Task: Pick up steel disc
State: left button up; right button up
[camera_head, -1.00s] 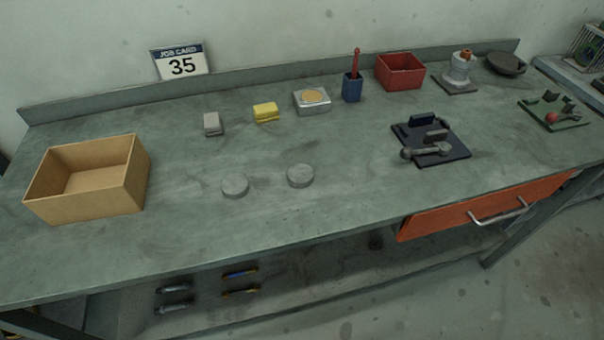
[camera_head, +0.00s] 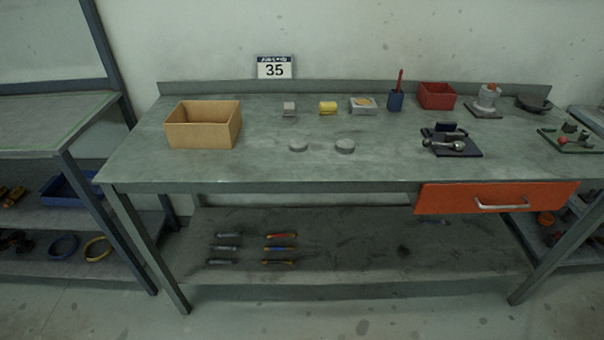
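Two grey round discs lie flat and apart on the green-grey workbench (camera_head: 250,169), near the middle of its front half. The left disc (camera_head: 298,146) and the right disc (camera_head: 345,146) look much alike in size and colour; I cannot tell from their look which is steel. Neither of my grippers is in view.
An open cardboard box (camera_head: 203,126) stands left of the discs. Behind them are a grey block (camera_head: 289,109), a yellow block (camera_head: 328,108) and a silver tin (camera_head: 363,105). A dark fixture (camera_head: 452,142) sits to the right. An orange drawer (camera_head: 497,197) is at the front right.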

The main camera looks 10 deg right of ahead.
aim_at(345, 145)
jog(key=u, duration=0.7)
jog(key=i, duration=1.1)
jog(key=z, duration=0.6)
